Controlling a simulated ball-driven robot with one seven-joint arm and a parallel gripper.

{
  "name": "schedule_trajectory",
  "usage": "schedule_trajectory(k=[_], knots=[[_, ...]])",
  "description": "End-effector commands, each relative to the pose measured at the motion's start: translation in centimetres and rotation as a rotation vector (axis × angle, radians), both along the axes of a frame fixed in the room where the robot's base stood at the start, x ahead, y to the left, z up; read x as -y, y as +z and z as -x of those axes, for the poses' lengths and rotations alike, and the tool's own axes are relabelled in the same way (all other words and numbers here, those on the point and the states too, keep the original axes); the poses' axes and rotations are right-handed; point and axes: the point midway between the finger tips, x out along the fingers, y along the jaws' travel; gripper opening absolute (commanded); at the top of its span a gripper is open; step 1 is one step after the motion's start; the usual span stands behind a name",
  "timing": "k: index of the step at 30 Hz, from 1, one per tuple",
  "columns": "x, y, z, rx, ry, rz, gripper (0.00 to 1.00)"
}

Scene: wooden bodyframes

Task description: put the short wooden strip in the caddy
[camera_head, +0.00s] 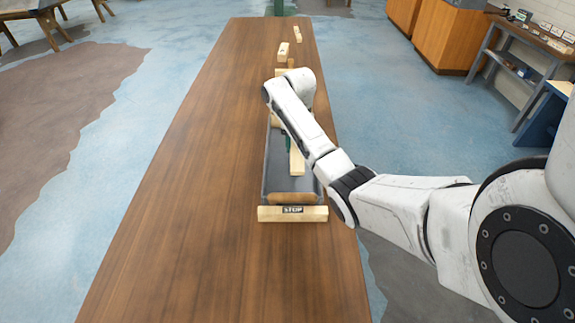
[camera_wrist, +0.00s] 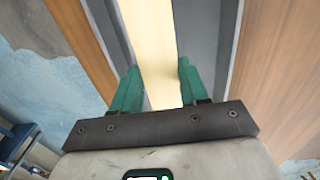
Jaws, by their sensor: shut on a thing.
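The short wooden strip, pale and narrow, shows in the head view (camera_head: 297,162) over the inside of the caddy, lengthwise. It also shows in the wrist view (camera_wrist: 150,35), between green fingers. The caddy is a long grey tray with a wooden end (camera_head: 292,198); its grey inside also shows in the wrist view (camera_wrist: 204,35). My gripper (camera_wrist: 158,70) is shut on the strip. In the head view my arm hides most of the gripper and part of the caddy. I cannot tell whether the strip touches the caddy floor.
A wooden block marked STOP (camera_head: 292,214) lies across the table at the caddy's near end. Small wooden pieces (camera_head: 283,52) (camera_head: 297,34) stand farther along the brown table (camera_head: 190,190). The table's left side is clear. A bench (camera_head: 530,62) with items stands at right.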

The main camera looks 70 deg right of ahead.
Motion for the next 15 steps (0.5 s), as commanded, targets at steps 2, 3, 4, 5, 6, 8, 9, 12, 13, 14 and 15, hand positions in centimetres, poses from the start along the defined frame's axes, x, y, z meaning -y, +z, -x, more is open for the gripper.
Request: schedule_trajectory(k=[2, 3, 4, 5, 6, 8, 9, 12, 13, 14, 15], knots=[[-1.1, -1.5, -0.4, -0.004, 0.000, -0.004, 0.12], [-1.5, -2.1, -0.6, -0.004, -0.001, -0.003, 0.12], [-1.8, -2.5, -0.8, -0.003, -0.001, -0.002, 0.12], [-2.0, -2.8, -0.9, -0.003, -0.001, -0.002, 0.12], [-2.3, -3.2, -1.1, -0.003, -0.001, -0.002, 0.12], [-2.6, -3.7, -1.3, -0.003, -0.002, -0.001, 0.12], [-2.7, -3.9, -1.3, -0.003, -0.002, -0.001, 0.12], [-3.1, -4.5, -1.6, -0.003, -0.001, -0.002, 0.12], [-3.3, -4.8, -1.7, -0.003, -0.001, -0.002, 0.12], [-3.6, -5.1, -1.8, -0.003, 0.000, -0.002, 0.12], [-3.6, -5.8, -1.8, -0.004, -0.003, -0.003, 0.12]])
